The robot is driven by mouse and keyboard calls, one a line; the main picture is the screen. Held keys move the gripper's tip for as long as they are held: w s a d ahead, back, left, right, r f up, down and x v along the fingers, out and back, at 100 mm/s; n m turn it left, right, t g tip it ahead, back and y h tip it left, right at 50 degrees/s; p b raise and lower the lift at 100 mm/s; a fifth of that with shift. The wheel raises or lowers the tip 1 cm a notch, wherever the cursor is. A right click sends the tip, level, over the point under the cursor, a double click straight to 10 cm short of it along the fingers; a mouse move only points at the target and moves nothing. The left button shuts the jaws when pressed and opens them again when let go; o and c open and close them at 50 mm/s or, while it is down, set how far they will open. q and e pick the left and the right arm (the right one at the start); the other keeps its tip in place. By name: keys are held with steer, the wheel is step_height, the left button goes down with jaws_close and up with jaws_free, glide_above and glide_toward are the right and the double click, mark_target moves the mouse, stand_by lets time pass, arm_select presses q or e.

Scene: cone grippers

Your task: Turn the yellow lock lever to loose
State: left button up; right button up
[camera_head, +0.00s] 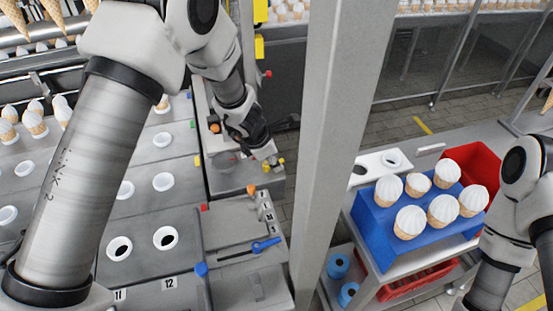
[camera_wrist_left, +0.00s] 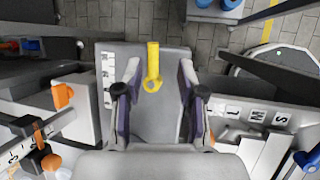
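The yellow lock lever (camera_wrist_left: 153,62) stands out in the left wrist view, with a round eye at its lower end. It lies between the fingers of my left gripper (camera_wrist_left: 157,88), near their tips. The fingers are spread, with a gap on each side of the lever, so the gripper is open. In the head view my left gripper (camera_head: 262,151) is over a grey machine block, and small yellow parts (camera_head: 268,167) show beside it. Which of these is the lever I cannot tell. My right arm is at the right edge; its gripper is out of view.
A blue lever (camera_head: 266,245) and an orange knob (camera_head: 251,189) are on the nearer machine block. A grey post (camera_head: 328,130) stands right of my left arm. Beyond it, a blue rack (camera_head: 380,225) holds several filled cones beside a red bin (camera_head: 472,162).

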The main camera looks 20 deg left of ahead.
arm_select(q)
steer(key=w+f, duration=0.2)
steer(key=shift+w+d+f, duration=0.15)
steer(key=shift+w+f, duration=0.05)
steer(key=shift+f, duration=0.15)
steer(key=shift+s+r, duration=0.35)
steer(key=shift+s, duration=0.05)
steer(key=c, duration=0.3)
steer(key=shift+s, duration=0.1)
jaws_close()
arm_select(e)
steer(key=shift+w+f, duration=0.2)
steer(key=shift+w, duration=0.3)
